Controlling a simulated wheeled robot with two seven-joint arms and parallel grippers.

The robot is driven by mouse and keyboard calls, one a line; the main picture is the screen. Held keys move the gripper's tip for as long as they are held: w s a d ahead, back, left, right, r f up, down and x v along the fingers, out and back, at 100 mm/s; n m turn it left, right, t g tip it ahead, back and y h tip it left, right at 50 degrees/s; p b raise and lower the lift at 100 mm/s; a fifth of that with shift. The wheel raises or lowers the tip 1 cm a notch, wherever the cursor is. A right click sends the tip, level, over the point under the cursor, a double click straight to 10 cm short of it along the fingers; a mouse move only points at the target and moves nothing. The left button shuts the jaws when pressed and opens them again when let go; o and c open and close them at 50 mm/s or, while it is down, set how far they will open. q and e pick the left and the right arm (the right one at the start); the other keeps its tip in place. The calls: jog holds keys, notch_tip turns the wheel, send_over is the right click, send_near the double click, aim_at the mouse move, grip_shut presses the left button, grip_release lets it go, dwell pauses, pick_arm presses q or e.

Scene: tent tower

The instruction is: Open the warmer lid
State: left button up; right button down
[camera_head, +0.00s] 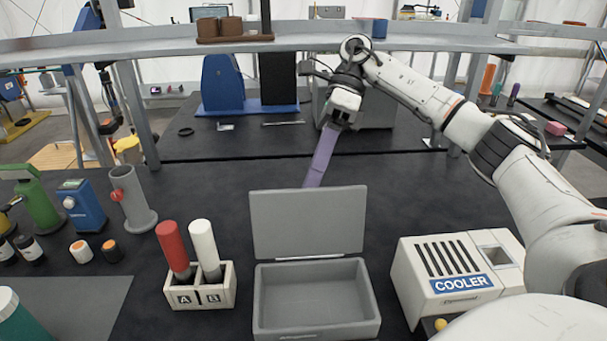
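The warmer looks to be the grey box (268,300) at the front centre; no label on it can be read. Its flat grey lid (307,222) stands raised along the back edge, and the empty inside shows. My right gripper (338,120) is behind and above the lid, clear of it, pointing down. A flat purple strip (322,160) runs down from the gripper's tip, its lower end close behind the lid's top edge. The fingers are too small to tell whether they grip it. My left gripper is not in view.
A white cooler (440,278) stands right of the box. A two-slot holder (200,291) with a red and a white cylinder stands left. Green, blue and grey devices line the far left. A shelf (290,42) crosses above the back. The dark tabletop behind the holder is clear.

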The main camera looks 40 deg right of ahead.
jog(key=shift+s+a+f, duration=0.1)
jog(key=shift+f, duration=0.6)
jog(key=c, duration=1.9)
grip_release()
jog(key=shift+c, duration=0.2)
jog(key=shift+o, duration=0.5)
jog(key=shift+w, duration=0.2)
jog(key=shift+r, duration=0.15)
jog(key=shift+r, duration=0.1)
jog(key=p+v, duration=0.2)
jog(key=v, duration=0.8)
jog(key=shift+w, duration=0.1)
